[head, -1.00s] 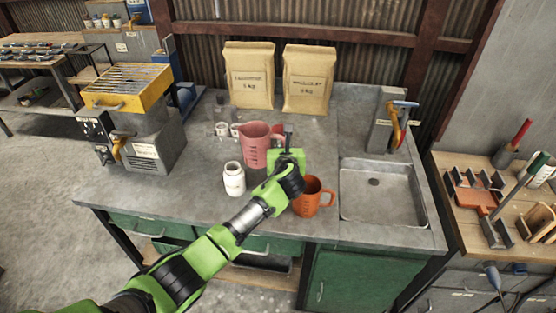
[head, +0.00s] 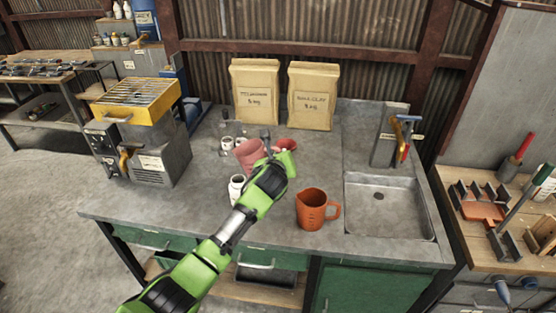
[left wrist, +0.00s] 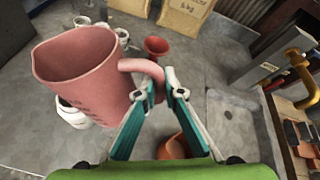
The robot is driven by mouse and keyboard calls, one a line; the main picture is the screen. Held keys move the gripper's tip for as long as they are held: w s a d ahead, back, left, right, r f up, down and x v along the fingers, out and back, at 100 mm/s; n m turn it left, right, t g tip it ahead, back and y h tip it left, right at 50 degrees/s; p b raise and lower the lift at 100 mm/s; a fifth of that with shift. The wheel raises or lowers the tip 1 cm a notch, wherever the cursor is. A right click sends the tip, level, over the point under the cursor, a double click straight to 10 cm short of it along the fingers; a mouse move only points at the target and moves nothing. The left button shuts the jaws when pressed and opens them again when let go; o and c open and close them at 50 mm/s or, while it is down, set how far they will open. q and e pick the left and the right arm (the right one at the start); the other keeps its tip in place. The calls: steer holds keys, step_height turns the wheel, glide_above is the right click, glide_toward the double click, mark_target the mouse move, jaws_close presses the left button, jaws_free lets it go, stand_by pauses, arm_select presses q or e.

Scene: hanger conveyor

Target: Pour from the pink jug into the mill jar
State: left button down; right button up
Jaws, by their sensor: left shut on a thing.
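My left gripper (head: 268,150) is shut on the handle of the pink jug (head: 249,153). In the left wrist view the fingers (left wrist: 160,90) close on that handle, and the jug (left wrist: 80,75) hangs to their left. In the head view the jug leans a little to the left. A white jar (head: 236,188) stands on the bench in front of the jug, partly hidden by my arm. It also shows in the left wrist view (left wrist: 72,115), mostly behind the jug. I cannot tell whether it is the mill jar. My right gripper is not in view.
An orange jug (head: 312,210) stands right of my arm. A red funnel-like thing (left wrist: 157,46) and small white cups (head: 227,143) are behind. Two paper bags (head: 255,95) stand at the back, a yellow-topped machine (head: 140,130) at left, a sink (head: 390,205) at right.

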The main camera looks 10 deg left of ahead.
arm_select(q)
steer(key=shift+r+p, duration=0.4)
steer(key=shift+p, duration=0.2)
steer(key=shift+r+n+p, duration=0.2)
steer(key=shift+n+p, duration=0.1)
steer(key=shift+p, duration=0.05)
steer(key=shift+r+h, duration=0.1)
steer(key=shift+h, duration=0.2)
steer(key=shift+a+r+n+h+p, duration=0.1)
steer(key=shift+r+n+h+p, duration=0.25)
steer(key=shift+p, duration=0.35)
stand_by(0.4)
